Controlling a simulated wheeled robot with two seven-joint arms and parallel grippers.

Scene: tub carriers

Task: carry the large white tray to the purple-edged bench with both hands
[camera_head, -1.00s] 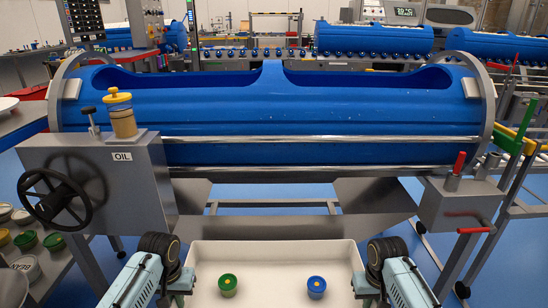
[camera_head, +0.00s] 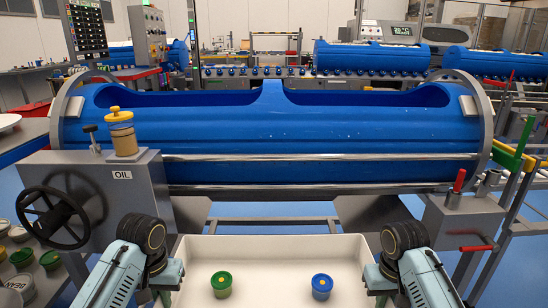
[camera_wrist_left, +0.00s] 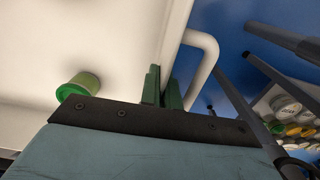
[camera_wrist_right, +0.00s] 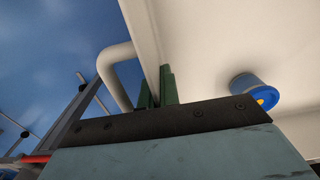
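The large white tray (camera_head: 270,247) is in front of me at the bottom of the head view, its near part cut off by the frame. It carries a green tub (camera_head: 221,284) and a blue tub (camera_head: 321,286), both upright. My left gripper (camera_head: 170,282) is at the tray's left side. In the left wrist view its green fingers (camera_wrist_left: 162,88) are closed about the tray wall, beside a white handle (camera_wrist_left: 207,55). My right gripper (camera_head: 377,282) holds the right side the same way, with its fingers (camera_wrist_right: 156,90) by the other handle (camera_wrist_right: 113,75). I cannot make out a purple-edged bench.
A long blue drum machine (camera_head: 270,130) stands just beyond the tray. Its grey oil box (camera_head: 130,200) and handwheel (camera_head: 52,218) are at left. A red-handled lever box (camera_head: 462,215) is at right. Tubs (camera_head: 20,257) stand low at the left.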

